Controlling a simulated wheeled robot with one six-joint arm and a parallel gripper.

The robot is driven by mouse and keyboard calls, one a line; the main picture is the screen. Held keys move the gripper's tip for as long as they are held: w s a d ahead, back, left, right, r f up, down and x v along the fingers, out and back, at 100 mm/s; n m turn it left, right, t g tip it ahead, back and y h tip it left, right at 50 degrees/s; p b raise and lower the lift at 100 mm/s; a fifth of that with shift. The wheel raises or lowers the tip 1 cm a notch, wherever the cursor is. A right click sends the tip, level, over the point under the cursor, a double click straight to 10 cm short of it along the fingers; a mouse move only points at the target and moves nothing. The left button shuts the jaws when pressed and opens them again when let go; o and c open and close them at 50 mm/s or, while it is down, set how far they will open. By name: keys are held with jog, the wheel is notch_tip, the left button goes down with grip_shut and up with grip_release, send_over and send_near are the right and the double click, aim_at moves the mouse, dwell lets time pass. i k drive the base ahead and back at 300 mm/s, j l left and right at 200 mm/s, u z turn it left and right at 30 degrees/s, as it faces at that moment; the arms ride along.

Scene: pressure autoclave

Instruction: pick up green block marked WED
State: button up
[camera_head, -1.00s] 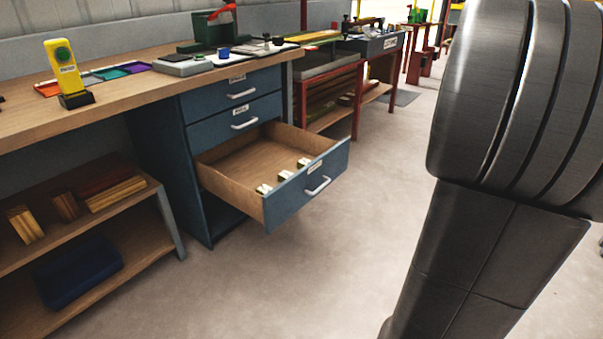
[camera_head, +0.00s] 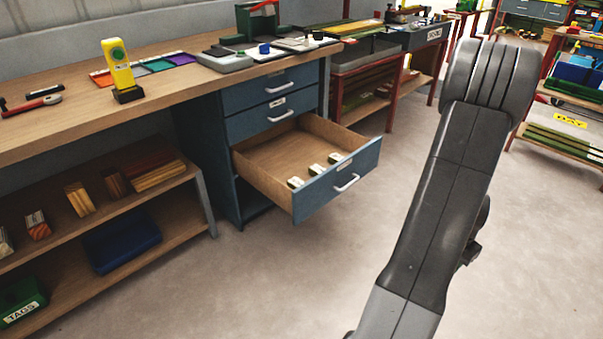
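An open drawer (camera_head: 275,158) juts out of the blue cabinet under the workbench. Three small blocks with pale tops and dark green sides lie in a row along its front: a near one (camera_head: 295,182), a middle one (camera_head: 316,169) and a far one (camera_head: 335,158). Their markings are too small to read, so I cannot tell which one says WED. My arm's links fill the right middle of the view, to the right of the drawer. My gripper is out of view.
The workbench (camera_head: 60,128) holds a yellow handheld device (camera_head: 118,65) and coloured trays. The floor (camera_head: 270,285) before the drawer is clear. A rack (camera_head: 575,120) stands far right.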

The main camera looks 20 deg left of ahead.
aim_at(315, 170)
jog(key=j+u, duration=0.1)
jog(key=u, duration=0.3)
jog(key=i+u, duration=0.1)
jog(key=u, duration=0.3)
jog(key=j+u, duration=0.15)
jog(key=u, duration=0.25)
jog(key=i+u, duration=0.1)
jog(key=u, duration=0.3)
jog(key=i+j+u, duration=0.2)
jog(key=i, duration=0.3)
jog(key=i+l+z, duration=0.1)
jog(key=i+z, duration=0.65)
jog(key=z, duration=0.15)
jog(key=i+j+z, duration=0.1)
jog(key=i+z, duration=0.25)
jog(key=z, duration=0.15)
